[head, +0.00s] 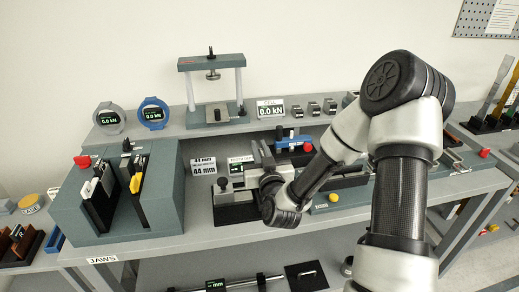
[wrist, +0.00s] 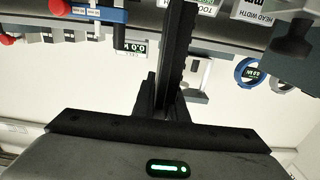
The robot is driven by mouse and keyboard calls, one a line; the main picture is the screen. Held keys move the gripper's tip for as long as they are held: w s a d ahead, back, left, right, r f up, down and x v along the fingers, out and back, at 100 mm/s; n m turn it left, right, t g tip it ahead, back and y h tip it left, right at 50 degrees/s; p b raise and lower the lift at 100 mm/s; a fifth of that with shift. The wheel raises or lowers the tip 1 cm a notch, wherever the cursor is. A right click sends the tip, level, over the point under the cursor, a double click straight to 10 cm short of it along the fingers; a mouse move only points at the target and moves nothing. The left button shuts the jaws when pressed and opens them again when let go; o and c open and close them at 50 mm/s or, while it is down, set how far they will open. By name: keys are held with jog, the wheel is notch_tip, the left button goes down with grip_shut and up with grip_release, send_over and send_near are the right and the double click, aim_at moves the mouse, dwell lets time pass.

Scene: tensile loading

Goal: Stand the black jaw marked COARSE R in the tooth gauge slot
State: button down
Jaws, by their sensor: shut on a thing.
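My gripper (head: 266,170) is at the middle of the bench, beside the tooth gauge (head: 237,167). In the wrist view my gripper (wrist: 166,103) is shut on a long black jaw (wrist: 178,48), which extends straight out from between the fingers. No marking on the jaw can be read. The wrist picture is upside down, and the gauge's label (wrist: 208,4) shows at its top edge, beside the jaw's far end. My wrist covers part of the gauge in the head view. I cannot tell whether the jaw touches the gauge or is in its slot.
A teal jaw rack (head: 115,215) with white-handled and yellow-handled pieces stands at left. The head width panel (head: 203,180) is just left of the gauge. A blue and red device (head: 293,143) is close behind my gripper. A press frame (head: 212,90) stands on the rear shelf.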

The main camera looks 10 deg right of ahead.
jog(key=shift+f+b, duration=3.85)
jog(key=shift+b, duration=0.35)
jog(key=c, duration=1.7)
grip_release()
jog(key=shift+f, duration=0.2)
jog(key=s+p, duration=0.1)
jog(key=s, duration=0.2)
jog(key=s+p, duration=0.1)
jog(key=s, duration=0.2)
jog(key=s+r+p, duration=0.1)
jog(key=s+p, duration=0.1)
jog(key=s, duration=0.1)
jog(key=shift+s, duration=0.1)
jog(key=shift+s+p, duration=0.2)
jog(key=shift+p, duration=0.6)
jog(key=s+p, duration=0.3)
jog(key=s+f+p, duration=0.1)
jog(key=s+p, duration=0.2)
jog(key=p, duration=0.1)
jog(key=shift+s+d+f, duration=0.15)
jog(key=shift+s, duration=0.2)
jog(key=shift+s+r+p, duration=0.3)
jog(key=shift+s+p, duration=0.05)
jog(key=shift+s, duration=0.2)
